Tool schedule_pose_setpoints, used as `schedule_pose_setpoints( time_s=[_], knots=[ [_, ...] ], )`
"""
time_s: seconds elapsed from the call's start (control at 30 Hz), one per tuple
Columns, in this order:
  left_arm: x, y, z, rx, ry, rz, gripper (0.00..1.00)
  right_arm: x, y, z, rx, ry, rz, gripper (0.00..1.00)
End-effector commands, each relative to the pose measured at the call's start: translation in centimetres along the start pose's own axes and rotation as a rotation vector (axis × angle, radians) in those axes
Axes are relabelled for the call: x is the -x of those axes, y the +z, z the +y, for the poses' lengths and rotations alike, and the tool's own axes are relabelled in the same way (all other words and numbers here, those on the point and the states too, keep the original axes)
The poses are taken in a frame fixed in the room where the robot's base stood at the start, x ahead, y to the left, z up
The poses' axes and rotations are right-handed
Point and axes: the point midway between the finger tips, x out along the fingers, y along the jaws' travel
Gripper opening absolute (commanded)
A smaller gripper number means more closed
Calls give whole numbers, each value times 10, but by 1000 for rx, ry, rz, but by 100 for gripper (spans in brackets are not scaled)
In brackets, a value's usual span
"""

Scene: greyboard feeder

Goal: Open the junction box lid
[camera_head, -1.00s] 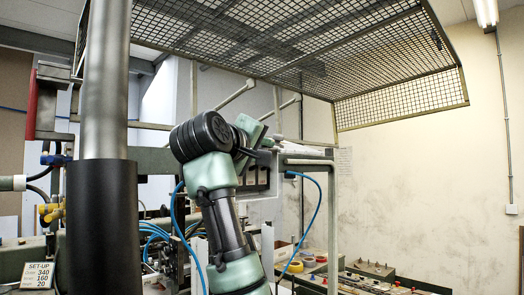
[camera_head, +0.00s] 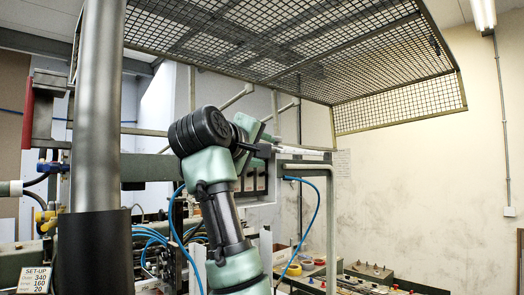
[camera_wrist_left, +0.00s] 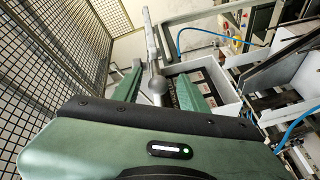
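My left gripper shows in the head view (camera_head: 258,138), high beside a grey box with dark openings (camera_head: 262,180). In the left wrist view my left gripper (camera_wrist_left: 158,74) has its two green fingers spread apart. A grey bar with a round knob (camera_wrist_left: 154,88) lies between the fingers in that view; I cannot tell whether it touches them. Beyond the fingers is a pale open-looking box (camera_wrist_left: 213,88) with several dark-framed parts inside. I cannot make out which panel is the junction box lid. My right gripper is not in view.
A wire mesh guard (camera_head: 290,45) hangs overhead, and mesh also fills the left of the wrist view (camera_wrist_left: 45,75). Blue hoses (camera_head: 315,205) loop near my arm. A bench with tape rolls (camera_head: 305,264) is at lower right. The right wall area is clear.

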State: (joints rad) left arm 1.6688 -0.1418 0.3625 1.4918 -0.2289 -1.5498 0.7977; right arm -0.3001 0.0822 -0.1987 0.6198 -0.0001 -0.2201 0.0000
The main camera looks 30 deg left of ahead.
Motion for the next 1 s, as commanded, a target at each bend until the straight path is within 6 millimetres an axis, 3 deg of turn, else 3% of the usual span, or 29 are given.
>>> schedule_pose_setpoints(
  time_s=[0.27, 0.5, 0.7, 1.0],
  knots=[
    [6, 0, -1, -1, 3, 1, 43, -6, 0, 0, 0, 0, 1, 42],
    [46, 1, -5, 0, 4, 3, 43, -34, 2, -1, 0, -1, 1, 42],
    [71, 0, -3, 0, 2, 2, 43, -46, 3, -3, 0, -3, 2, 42],
    [77, -1, -1, 0, -1, 0, 43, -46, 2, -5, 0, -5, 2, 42]
  ],
)
